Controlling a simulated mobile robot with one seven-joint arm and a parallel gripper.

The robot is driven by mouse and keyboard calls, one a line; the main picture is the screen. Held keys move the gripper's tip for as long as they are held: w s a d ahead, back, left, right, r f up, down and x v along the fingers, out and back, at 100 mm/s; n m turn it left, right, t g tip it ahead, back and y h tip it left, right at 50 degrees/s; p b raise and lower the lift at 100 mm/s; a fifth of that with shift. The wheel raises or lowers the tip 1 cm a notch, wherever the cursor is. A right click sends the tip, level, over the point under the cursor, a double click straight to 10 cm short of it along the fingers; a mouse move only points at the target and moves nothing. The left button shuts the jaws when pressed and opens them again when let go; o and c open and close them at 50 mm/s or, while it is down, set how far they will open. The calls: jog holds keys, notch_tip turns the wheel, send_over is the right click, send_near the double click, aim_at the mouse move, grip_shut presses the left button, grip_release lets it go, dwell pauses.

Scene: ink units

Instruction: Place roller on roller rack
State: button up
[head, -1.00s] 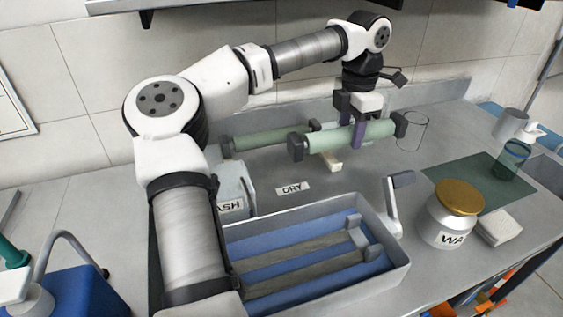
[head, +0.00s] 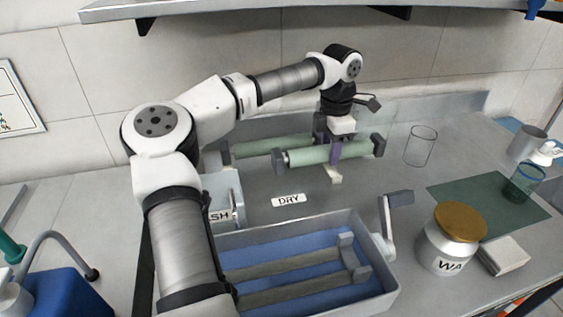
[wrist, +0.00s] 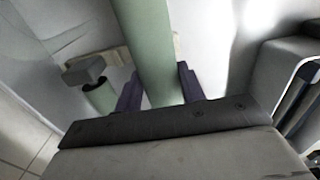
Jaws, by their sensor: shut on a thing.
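My gripper (head: 335,150) is shut on a green roller (head: 302,157) with dark end blocks, gripped near its middle. The held roller lies level, in front of a second green roller (head: 255,148) that also has dark ends. In the wrist view the held roller (wrist: 150,40) runs between my two purple fingers (wrist: 160,90). A pale wooden piece (head: 332,174) shows below the held roller and looks like part of the roller rack; the rest is largely hidden. I cannot tell whether the held roller touches it.
A grey tray (head: 385,292) with blue inside and a crank handle (head: 398,200) stands in front. A DRY label (head: 289,199) lies behind it. A gold-lidded jar (head: 446,257), clear cylinder (head: 420,146) and green mat (head: 475,197) are right. A shelf (head: 230,7) hangs above.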

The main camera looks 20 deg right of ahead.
jog(key=a, duration=0.3)
jog(key=w+a+p, duration=0.1)
jog(key=a, duration=0.3)
jog(key=w+a+p, duration=0.1)
jog(key=a, duration=0.3)
jog(key=shift+a, duration=0.2)
jog(key=shift+s+f+p, duration=0.1)
jog(key=shift+f+p, duration=0.35)
jog(key=shift+f, duration=1.45)
jog(key=o, duration=1.2)
jog(key=shift+r, duration=0.1)
notch_tip(320, 180, up, 8)
jog(key=b, duration=0.1)
